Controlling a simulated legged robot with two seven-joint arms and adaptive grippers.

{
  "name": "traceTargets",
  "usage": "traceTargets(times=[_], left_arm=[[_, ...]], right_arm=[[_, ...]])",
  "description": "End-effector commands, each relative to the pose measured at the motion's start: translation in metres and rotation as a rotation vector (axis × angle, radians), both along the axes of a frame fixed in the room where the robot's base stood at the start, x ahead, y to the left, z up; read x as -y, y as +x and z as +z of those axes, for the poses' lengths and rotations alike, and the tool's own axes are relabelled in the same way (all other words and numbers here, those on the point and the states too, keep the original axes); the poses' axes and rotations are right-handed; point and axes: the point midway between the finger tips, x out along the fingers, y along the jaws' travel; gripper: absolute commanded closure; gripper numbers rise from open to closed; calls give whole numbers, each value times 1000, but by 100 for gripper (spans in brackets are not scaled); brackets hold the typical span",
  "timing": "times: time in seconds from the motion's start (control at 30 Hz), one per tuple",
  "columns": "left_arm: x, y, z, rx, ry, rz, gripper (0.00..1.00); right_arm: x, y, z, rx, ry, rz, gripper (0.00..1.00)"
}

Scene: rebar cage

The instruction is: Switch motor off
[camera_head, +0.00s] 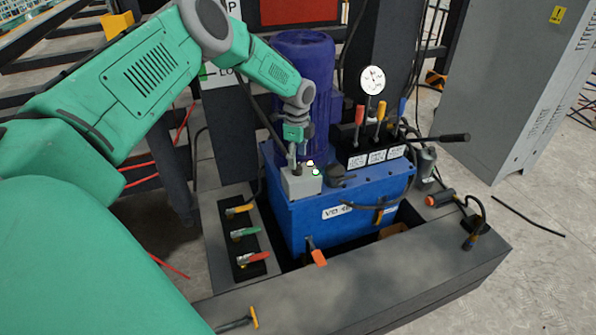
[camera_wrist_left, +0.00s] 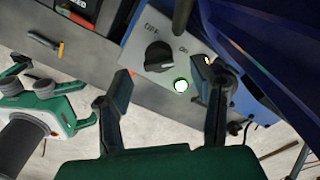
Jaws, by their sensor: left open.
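The motor is the purple-blue cylinder (camera_head: 306,80) standing on a blue tank (camera_head: 340,215). A small grey switch box (camera_head: 301,183) sits at the tank's near left corner. My left gripper (camera_head: 293,150) is just above the box in the head view. In the wrist view its two fingers (camera_wrist_left: 160,85) are open, apart on either side of the knob and lamp, and hold nothing.
Red, orange and blue levers (camera_head: 380,112) and a pressure gauge (camera_head: 372,80) stand right of the motor. Several coloured valve handles (camera_head: 245,233) lie left of the tank. A grey cabinet (camera_head: 515,80) stands at the right. Open floor shows at lower right.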

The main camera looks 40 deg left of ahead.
Motion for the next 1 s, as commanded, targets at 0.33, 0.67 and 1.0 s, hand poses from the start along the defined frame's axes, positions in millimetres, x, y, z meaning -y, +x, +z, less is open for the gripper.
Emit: traceTargets(times=[0.33, 0.67, 1.0], left_arm=[[1, 0, -40, 1, 3, 0, 49], [0, 0, -42, 1, 0, 1, 56], [0, 1, -42, 3, 1, 5, 98]], right_arm=[[0, 0, -11, 0, 0, 0, 44], [0, 0, -11, 0, 0, 0, 44], [0, 0, -11, 0, 0, 0, 44]])
